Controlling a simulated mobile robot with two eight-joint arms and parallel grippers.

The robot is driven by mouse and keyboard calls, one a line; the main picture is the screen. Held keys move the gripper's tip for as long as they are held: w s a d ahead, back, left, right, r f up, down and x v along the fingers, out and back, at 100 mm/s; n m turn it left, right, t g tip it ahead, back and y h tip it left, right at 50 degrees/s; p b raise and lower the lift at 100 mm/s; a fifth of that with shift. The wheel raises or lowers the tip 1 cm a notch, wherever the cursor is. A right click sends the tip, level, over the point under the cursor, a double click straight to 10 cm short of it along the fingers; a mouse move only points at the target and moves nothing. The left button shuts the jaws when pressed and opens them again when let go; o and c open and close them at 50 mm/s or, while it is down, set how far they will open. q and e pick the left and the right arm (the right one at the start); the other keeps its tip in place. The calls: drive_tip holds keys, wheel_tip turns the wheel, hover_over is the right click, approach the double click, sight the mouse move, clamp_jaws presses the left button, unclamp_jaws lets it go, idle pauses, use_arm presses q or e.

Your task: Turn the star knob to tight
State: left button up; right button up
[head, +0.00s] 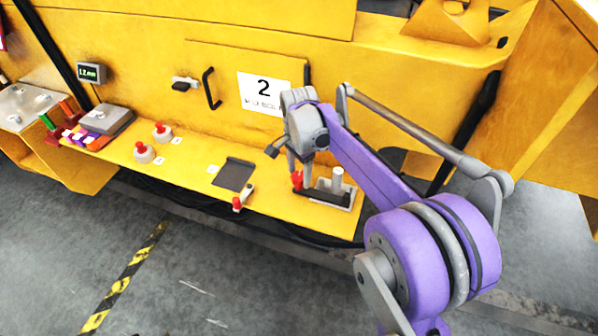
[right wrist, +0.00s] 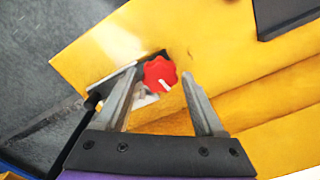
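The red star knob (right wrist: 160,73) shows in the right wrist view with a short white mark on its face. In the head view the knob (head: 297,180) sits at the left end of a small dark and grey fixture (head: 325,196) on the yellow ledge. My right gripper (head: 298,170) is just above the knob. In the right wrist view its two fingers (right wrist: 158,75) are apart, with the knob between or just beyond their tips. I see a gap beside the right finger; contact at the left finger cannot be told. My left gripper is out of view.
A grey post (head: 338,178) stands on the fixture close right of the knob. A dark plate (head: 234,174) and a red-topped clamp (head: 239,202) lie to the left. Two red-knobbed pieces (head: 144,152) stand farther left. The yellow panel (head: 225,65) rises behind.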

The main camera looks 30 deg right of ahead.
sight(299, 176)
drive_tip(key=shift+o, duration=0.8)
wheel_tip(299, 176, up, 11)
drive_tip(key=shift+p, duration=0.4)
drive_tip(key=shift+f, duration=0.15)
drive_tip(key=s+a+f+n+t, duration=0.1)
drive_tip(key=s+a+f+n, duration=0.2)
drive_tip(key=s, duration=0.4)
drive_tip(key=s+a+f+n+t, duration=0.2)
drive_tip(key=s+a+f+n, duration=0.1)
drive_tip(key=s+f+n, duration=0.2)
drive_tip(key=s+a+f+n+t+p, duration=0.1)
drive_tip(key=s+a+f+n, duration=0.3)
drive_tip(key=s+n, duration=0.4)
drive_tip(key=shift+s+f+n+t, duration=0.35)
drive_tip(key=shift+s+t, duration=0.15)
drive_tip(key=shift+t, duration=0.2)
drive_tip(key=shift+a, duration=0.1)
